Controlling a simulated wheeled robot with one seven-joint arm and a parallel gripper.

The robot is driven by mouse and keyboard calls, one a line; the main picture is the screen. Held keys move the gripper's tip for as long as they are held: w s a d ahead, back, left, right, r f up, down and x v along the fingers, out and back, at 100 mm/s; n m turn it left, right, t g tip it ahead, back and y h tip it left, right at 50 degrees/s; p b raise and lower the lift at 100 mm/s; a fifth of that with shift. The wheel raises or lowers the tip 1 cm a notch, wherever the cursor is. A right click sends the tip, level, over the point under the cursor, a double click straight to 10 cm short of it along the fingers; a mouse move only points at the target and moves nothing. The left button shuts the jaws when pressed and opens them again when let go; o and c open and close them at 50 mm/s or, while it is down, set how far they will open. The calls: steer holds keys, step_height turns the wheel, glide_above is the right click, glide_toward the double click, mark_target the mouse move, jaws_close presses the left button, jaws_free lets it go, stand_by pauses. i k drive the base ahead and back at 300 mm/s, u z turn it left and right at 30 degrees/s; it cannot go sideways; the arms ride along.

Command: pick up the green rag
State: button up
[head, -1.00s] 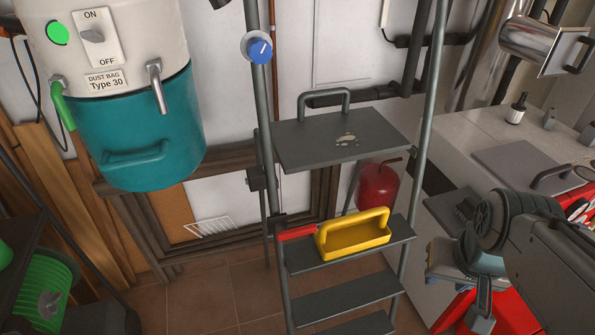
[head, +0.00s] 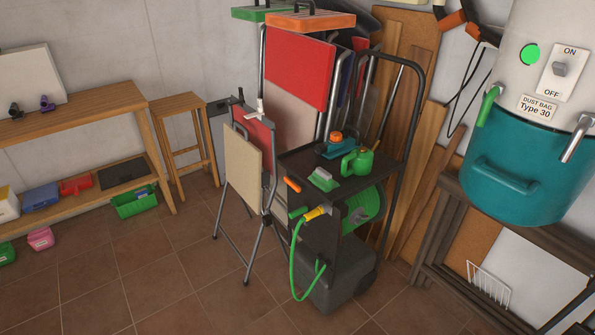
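My gripper is out of view.
A wooden bench (head: 75,118) and stool (head: 178,103) stand along the left wall. A folding stand (head: 245,165) is beside the cart. A teal and white dust collector (head: 525,165) hangs at the right. Tiled floor (head: 165,285) is free at the front left.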

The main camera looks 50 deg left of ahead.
mark_target(322, 178)
steer(key=u, duration=1.9)
steer(key=i, duration=0.75)
steer(key=u, duration=0.05)
